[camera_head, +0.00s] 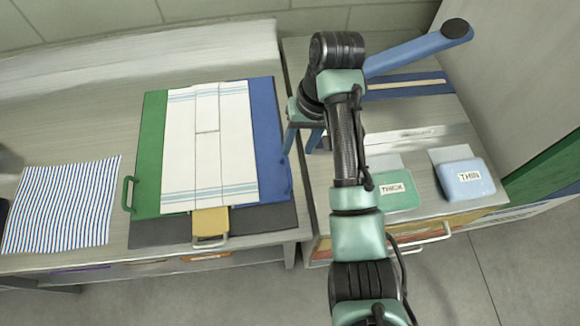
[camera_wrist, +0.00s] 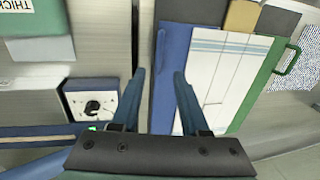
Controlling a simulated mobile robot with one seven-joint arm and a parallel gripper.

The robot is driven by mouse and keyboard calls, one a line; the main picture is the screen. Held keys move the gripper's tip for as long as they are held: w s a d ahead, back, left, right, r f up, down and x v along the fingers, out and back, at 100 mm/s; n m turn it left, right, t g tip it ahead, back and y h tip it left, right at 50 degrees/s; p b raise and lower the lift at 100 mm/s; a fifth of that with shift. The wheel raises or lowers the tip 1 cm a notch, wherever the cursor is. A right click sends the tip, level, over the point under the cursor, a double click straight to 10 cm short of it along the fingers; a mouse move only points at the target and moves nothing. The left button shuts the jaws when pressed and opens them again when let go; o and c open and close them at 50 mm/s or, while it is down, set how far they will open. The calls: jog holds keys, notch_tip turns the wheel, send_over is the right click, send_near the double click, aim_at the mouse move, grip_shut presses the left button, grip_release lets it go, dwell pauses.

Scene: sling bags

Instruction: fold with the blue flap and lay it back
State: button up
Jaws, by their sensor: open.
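The folding board has a green flap (camera_head: 150,150) on the left, a blue flap (camera_head: 272,150) on the right and a yellow flap (camera_head: 210,222) at the front. The blue flap lies flat, and it also shows in the wrist view (camera_wrist: 196,12). A white cloth (camera_head: 185,150) with pale blue stripes lies on the board, with seam lines near its middle; it shows in the wrist view (camera_wrist: 222,72). My gripper (camera_head: 302,145) is open and empty beside the blue flap's right edge. In the wrist view my gripper (camera_wrist: 160,85) has its fingers apart, the right one overlapping the blue flap.
A blue-striped cloth (camera_head: 62,205) lies left of the board. A green THICK block (camera_head: 392,190) and a pale blue THIN block (camera_head: 464,180) stand on the right counter. A small dial panel (camera_wrist: 92,103) shows in the wrist view. A gap separates the two counters.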

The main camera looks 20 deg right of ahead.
jog(key=b, duration=0.3)
send_over(289, 171)
jog(key=d, duration=0.1)
notch_tip(289, 171, down, 5)
jog(key=shift+s+f, duration=0.2)
jog(key=shift+f, duration=0.1)
jog(key=shift+w+a+f+p, duration=0.1)
jog(key=shift+a+f+p, duration=0.1)
jog(key=shift+f, duration=0.75)
jog(key=shift+w+a+f+p, duration=0.1)
jog(key=shift+f+p, duration=0.1)
jog(key=shift+f, duration=0.75)
grip_shut()
